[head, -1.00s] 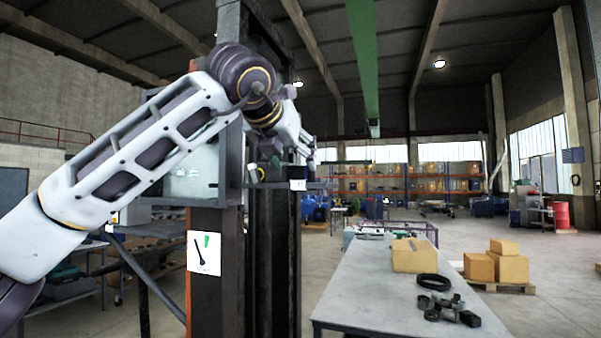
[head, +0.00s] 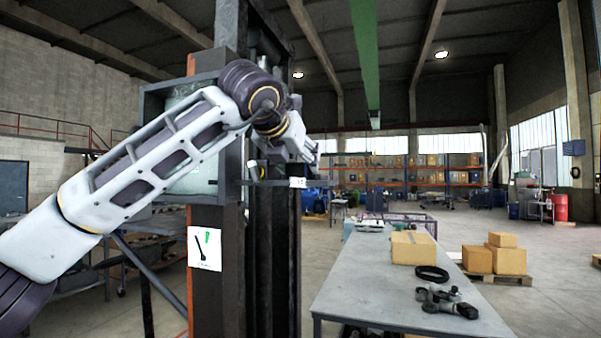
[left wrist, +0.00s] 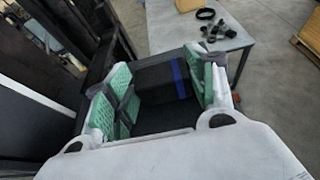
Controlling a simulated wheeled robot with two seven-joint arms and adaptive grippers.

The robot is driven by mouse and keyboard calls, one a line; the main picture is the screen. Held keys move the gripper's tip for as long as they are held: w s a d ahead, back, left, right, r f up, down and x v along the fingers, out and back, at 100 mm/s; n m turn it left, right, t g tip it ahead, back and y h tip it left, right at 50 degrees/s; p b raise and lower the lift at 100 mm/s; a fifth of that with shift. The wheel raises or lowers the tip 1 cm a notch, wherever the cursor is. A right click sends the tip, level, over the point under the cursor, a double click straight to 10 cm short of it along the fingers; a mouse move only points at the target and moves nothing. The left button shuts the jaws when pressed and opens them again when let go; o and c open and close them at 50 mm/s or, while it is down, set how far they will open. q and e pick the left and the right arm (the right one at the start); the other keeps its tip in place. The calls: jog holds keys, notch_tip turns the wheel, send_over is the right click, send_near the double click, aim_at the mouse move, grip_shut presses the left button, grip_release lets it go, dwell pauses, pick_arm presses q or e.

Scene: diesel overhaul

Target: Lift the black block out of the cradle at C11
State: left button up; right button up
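A black block (left wrist: 155,84) with a blue band (left wrist: 178,78) shows in the left wrist view. It lies between the two green-padded fingers of my left gripper (left wrist: 164,92). The fingers stand wide apart, one on each side of it; I cannot see whether the pads touch it. In the head view my left gripper (head: 308,150) is small and partly hidden, just above a dark ledge (head: 265,182) with a small white label (head: 297,183). The block and the cradle cannot be made out there. My right gripper is not in view.
A dark post (head: 230,270) with a white sign (head: 204,249) stands close by my left arm. A grey table (head: 365,290) to the right holds a cardboard box (head: 413,247), a black ring (head: 432,273) and dark parts (head: 447,301). More boxes (head: 505,260) sit on a pallet behind.

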pick_arm(q)
jog(key=c, duration=0.5)
jog(key=shift+o, duration=0.2)
jog(key=shift+r, duration=0.2)
notch_tip(320, 180, up, 10)
jog(key=shift+f, duration=0.15)
dwell(0.3)
dwell(0.5)
